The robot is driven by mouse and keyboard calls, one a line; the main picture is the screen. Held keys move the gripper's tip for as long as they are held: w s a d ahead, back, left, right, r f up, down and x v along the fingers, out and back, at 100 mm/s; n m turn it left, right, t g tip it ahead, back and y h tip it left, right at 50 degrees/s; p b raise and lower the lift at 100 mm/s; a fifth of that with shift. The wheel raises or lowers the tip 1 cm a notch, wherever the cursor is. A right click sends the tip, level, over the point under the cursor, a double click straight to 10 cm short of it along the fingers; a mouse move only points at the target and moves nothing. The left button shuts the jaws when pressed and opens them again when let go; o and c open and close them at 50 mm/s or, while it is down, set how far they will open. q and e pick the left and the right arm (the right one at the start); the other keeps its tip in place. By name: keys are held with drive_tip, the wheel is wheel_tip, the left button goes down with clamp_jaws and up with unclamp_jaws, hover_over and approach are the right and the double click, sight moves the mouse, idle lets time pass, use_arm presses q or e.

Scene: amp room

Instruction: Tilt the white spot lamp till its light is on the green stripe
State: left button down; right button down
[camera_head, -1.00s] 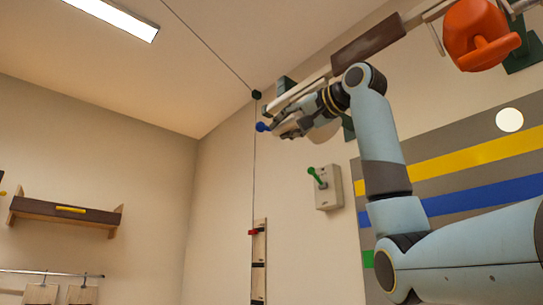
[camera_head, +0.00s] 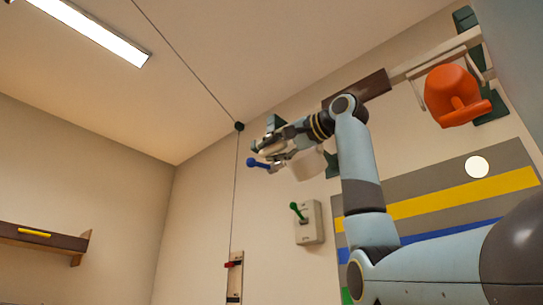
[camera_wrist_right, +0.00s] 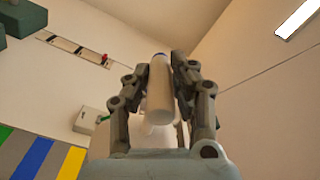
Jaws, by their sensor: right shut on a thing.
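The white spot lamp (camera_head: 308,166) hangs high by the wall, partly hidden behind my right gripper. My right gripper (camera_head: 266,150) is at the lamp. In the right wrist view the gripper (camera_wrist_right: 160,75) is shut on a pale cylindrical part (camera_wrist_right: 159,95), which looks like the lamp's handle. A striped board on the wall has a yellow stripe (camera_head: 440,201), a blue stripe (camera_head: 430,234) and, lowest in view, a green stripe (camera_head: 346,297), mostly hidden by my arm. A round pale light spot (camera_head: 477,167) is on the grey band above the yellow stripe. My left gripper is not in view.
An orange lamp (camera_head: 452,92) hangs from the rail right of my arm. A wall box (camera_head: 308,224) with a green lever is below. A thin cord (camera_head: 235,190) runs down the wall at left.

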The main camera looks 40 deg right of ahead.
drive_tip(key=c, duration=1.5)
unclamp_jaws()
drive_tip(key=shift+c, duration=0.2)
drive_tip(key=o, duration=0.5)
drive_tip(key=shift+d, duration=0.15)
drive_tip(key=shift+c, duration=0.2)
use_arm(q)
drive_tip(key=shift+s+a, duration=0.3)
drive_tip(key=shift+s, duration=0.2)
use_arm(e)
drive_tip(key=s+d, duration=0.1)
drive_tip(key=s, duration=1.1)
drive_tip(key=shift+f, duration=0.1)
